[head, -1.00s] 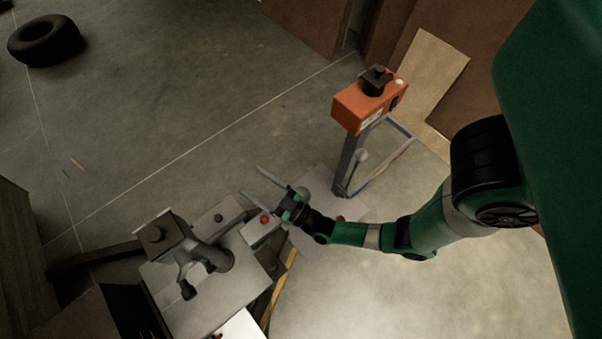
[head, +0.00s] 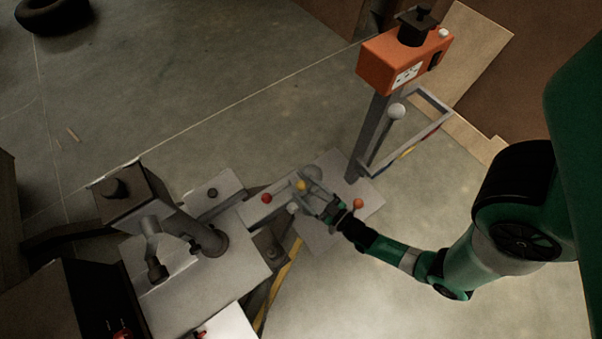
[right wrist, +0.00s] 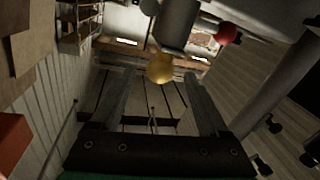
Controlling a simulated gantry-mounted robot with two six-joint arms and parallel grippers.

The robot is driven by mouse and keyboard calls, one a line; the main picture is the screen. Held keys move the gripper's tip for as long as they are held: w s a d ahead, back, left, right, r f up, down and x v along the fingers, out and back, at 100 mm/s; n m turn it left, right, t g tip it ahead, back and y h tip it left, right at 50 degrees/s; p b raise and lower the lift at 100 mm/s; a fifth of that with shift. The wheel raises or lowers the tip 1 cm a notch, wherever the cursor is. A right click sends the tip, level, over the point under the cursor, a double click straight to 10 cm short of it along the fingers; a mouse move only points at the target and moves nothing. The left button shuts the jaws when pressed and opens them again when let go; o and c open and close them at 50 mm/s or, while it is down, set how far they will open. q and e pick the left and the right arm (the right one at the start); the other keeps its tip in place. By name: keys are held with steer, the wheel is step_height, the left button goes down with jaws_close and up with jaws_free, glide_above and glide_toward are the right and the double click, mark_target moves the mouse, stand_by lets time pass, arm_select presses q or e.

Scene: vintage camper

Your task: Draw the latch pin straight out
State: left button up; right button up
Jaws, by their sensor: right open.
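A yellow knob (head: 301,185) sits on the grey coupler bar, beside a red knob (head: 266,198) and a white knob (head: 292,208). Which knob belongs to the latch pin, I cannot tell; the pin shaft is hidden. My right gripper (head: 303,188) is open, its fingers around the yellow knob in the head view. In the right wrist view the yellow knob (right wrist: 160,68) shows between and just beyond the open fingertips (right wrist: 158,84), with no clear contact. The red knob (right wrist: 228,33) is to its upper right there. My left gripper is not in view.
An orange box (head: 390,65) tops a grey post right of the coupler, with a rail and white ball (head: 397,111) beside it. An orange knob (head: 358,203) sits near my right wrist. A dark grey jack-like fitting (head: 208,238) stands left. Open floor lies behind.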

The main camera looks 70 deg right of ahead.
mark_target(294, 179)
steer(key=shift+w+d, duration=0.2)
steer(key=shift+w, duration=0.2)
steer(key=shift+w+d+f, duration=0.1)
steer(key=shift+w+f, duration=0.05)
steer(key=b+x, duration=0.1)
steer(key=x, duration=0.1)
steer(key=b+x, duration=0.1)
steer(key=x, duration=0.1)
steer(key=shift+d+f, duration=0.1)
steer(key=shift+f, duration=0.15)
steer(key=shift+w+d+r, duration=0.1)
steer(key=shift+w+d, duration=0.05)
steer(key=shift+w, duration=0.15)
steer(key=shift+s, duration=0.1)
steer(key=shift+c, duration=0.7)
jaws_close()
